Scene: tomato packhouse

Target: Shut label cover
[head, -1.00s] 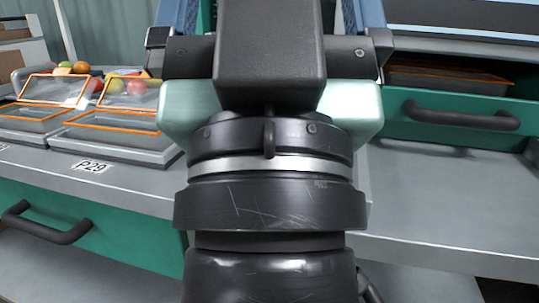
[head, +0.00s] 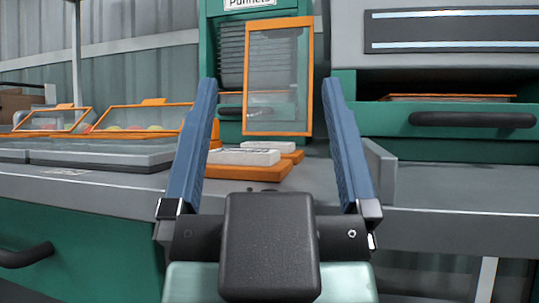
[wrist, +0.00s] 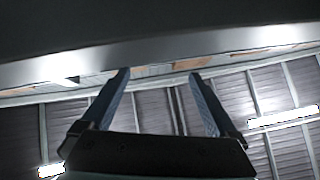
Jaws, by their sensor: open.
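A clear panel in an orange frame (head: 278,77) stands upright at the front of a green cabinet (head: 228,60) with a sign reading "Punnets". It looks like the label cover and appears swung out from the cabinet front; its hinge side is unclear. My gripper (head: 270,82) is open and empty, its two blue fingers pointing up and away from me. In the picture the panel shows between them, beyond the gripper; the gap in depth cannot be told. The wrist view shows the open fingers (wrist: 160,73) below a dark edge with orange strips, and the panel is not clear there.
White blocks (head: 245,157) lie on orange bases on the bench below the panel. Orange-framed trays with lids (head: 140,119) holding produce stand at left. A green drawer with a black handle (head: 472,119) is at right, under a grey machine. A low grey wall (head: 380,172) stands right of the fingers.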

